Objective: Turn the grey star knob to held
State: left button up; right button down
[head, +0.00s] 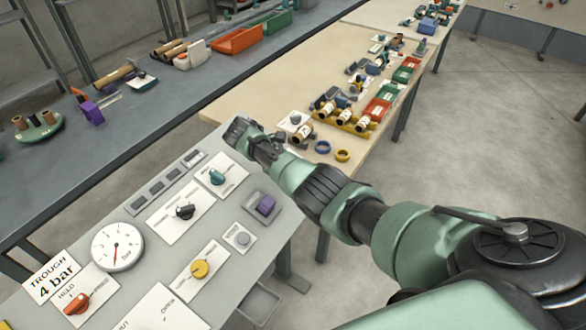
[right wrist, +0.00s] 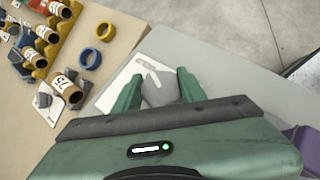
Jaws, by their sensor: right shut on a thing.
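The grey star knob (right wrist: 160,90) sits on a white plate (right wrist: 120,82) at the panel's corner, seen in the right wrist view. My right gripper (right wrist: 159,91) is shut on it, with one green finger on each side. The label on the plate is too small to read, so I cannot tell the knob's setting. In the head view my right gripper (head: 262,150) reaches over the far right corner of the sloped grey panel (head: 135,212), and my arm hides the knob. My left gripper is not in view.
Behind stands a wooden table (head: 250,105) with tubes, rings and bins.

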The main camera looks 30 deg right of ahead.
jog(key=c, duration=0.8)
grip_release()
jog(key=shift+s+d, duration=0.1)
jog(key=shift+d, duration=0.05)
jog(key=shift+c, duration=0.2)
jog(key=shift+b+v, duration=0.6)
jog(key=shift+v, duration=3.3)
